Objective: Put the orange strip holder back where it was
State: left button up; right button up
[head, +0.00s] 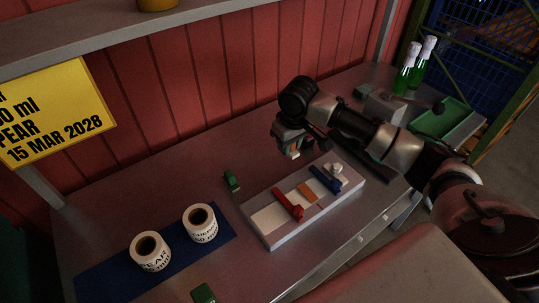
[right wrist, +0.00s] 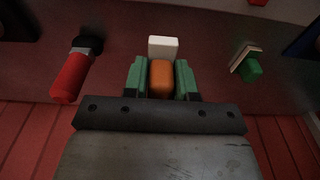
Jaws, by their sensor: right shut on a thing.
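My right gripper (head: 291,148) hangs above the table, just behind the pale board, clear of it. In the right wrist view its green fingers (right wrist: 162,82) are shut on the orange strip holder (right wrist: 161,78), with a white block (right wrist: 163,47) at its far end. On the board (head: 268,238), an orange patch (head: 307,192) lies bare between the red holder (head: 288,205) and the blue holder (head: 324,179). My left gripper is not in view.
A small green item (head: 231,181) lies left of the board. Two labelled rolls (head: 150,252) stand on a blue mat (head: 100,285). Green bottles (head: 403,80) and a green tray (head: 455,118) are at the back right. A red black-ended thing (right wrist: 70,78) shows in the wrist view.

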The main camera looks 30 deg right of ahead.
aim_at(269, 162)
jog(key=w+a+f, duration=0.1)
jog(key=w, duration=0.1)
jog(key=w+a+f, duration=0.2)
jog(key=shift+w+a+f+p, duration=0.1)
jog(key=shift+w+a+p, duration=0.1)
jog(key=shift+p, duration=0.1)
jog(key=shift+f, duration=0.25)
notch_tip(269, 162, down, 3)
jog(key=shift+f+p, duration=0.15)
jog(key=shift+p, duration=0.3)
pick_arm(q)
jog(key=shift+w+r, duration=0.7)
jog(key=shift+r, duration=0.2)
pick_arm(e)
jog(key=shift+f, duration=0.2)
jog(key=shift+f, duration=0.15)
jog(key=o, duration=0.9)
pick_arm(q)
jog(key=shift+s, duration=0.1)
